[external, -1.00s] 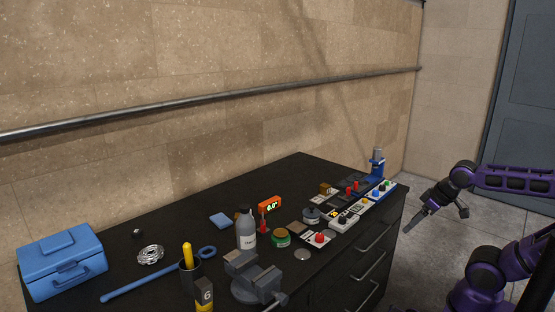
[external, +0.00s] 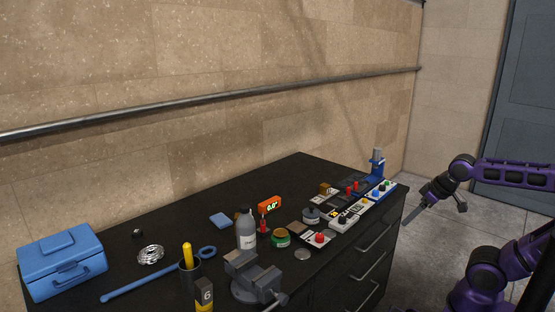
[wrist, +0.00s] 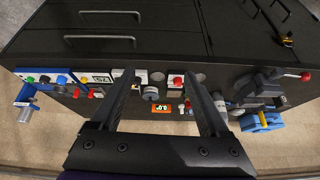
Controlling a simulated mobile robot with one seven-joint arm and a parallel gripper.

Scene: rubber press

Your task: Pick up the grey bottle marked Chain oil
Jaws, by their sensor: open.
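The grey bottle (external: 246,234) with a pale label stands upright on the black bench top, behind the vise; the label is too small to read. My gripper (external: 408,228) is off the right end of the bench, well apart from the bottle and empty. In the wrist view, my gripper (wrist: 158,78) shows its two dark fingers spread wide with nothing between them.
A grey vise (external: 250,276) stands in front of the bottle. A red screwdriver-like item (external: 263,224), a green-sided tin (external: 281,238) and an orange display (external: 269,205) are close on its right. A blue toolbox (external: 62,262) is far left. Button boxes crowd the bench's right end.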

